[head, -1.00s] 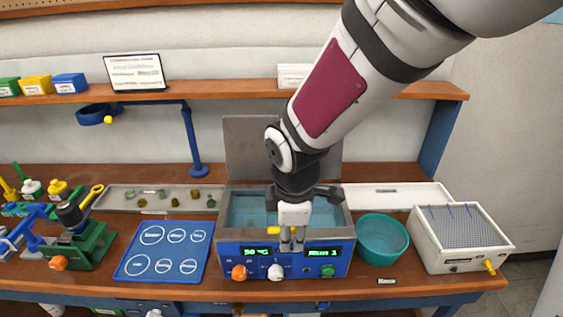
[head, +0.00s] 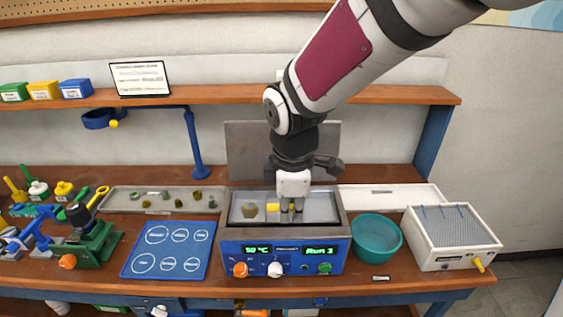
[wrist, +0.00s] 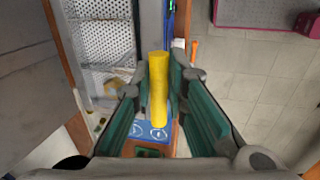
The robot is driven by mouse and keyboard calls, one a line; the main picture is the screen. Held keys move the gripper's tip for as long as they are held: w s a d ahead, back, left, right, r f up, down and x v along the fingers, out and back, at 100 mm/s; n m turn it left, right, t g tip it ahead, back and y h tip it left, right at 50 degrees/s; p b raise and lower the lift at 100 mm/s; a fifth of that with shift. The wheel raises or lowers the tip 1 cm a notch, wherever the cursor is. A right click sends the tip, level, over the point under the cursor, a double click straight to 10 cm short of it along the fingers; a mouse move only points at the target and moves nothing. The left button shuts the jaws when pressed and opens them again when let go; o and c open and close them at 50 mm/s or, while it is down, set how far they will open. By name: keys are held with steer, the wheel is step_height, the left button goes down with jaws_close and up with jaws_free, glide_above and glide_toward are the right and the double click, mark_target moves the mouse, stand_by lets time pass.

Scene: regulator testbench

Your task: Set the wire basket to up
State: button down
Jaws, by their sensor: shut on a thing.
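The wire basket (head: 318,207) shows as a grey panel across the opening of the bath (head: 285,234), roughly level with the rim. A small olive part (head: 249,210) sits on it at the left. My gripper (head: 291,208) is over the basket, shut on its yellow handle (head: 272,207). In the wrist view the yellow handle (wrist: 158,92) stands between the two teal-padded fingers, and a perforated metal sheet (wrist: 106,48) shows at the left. My gripper hides part of the basket.
A teal bowl (head: 375,238) and a white box with a grid top (head: 450,240) stand to the right. A blue mat (head: 170,250) lies to the left. A grey tray with small parts (head: 160,199) is behind it. A shelf (head: 230,98) runs above.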

steer(key=shift+w+r, duration=0.2)
steer(key=shift+r, duration=0.1)
steer(key=c, duration=1.8)
jaws_free()
steer(key=shift+o, duration=1)
steer(key=shift+f, duration=0.1)
steer(key=shift+s, duration=0.1)
step_height(320, 180, up, 12)
steer(key=s, duration=0.2)
steer(key=shift+s, duration=0.15)
steer(key=shift+f, duration=0.1)
steer(key=s+d+m+t, duration=0.3)
steer(key=s+d+m, duration=1)
steer(key=d+m, duration=0.2)
steer(key=m, duration=0.2)
steer(key=shift+s+r+m+b, duration=0.3)
steer(key=shift+r, duration=0.05)
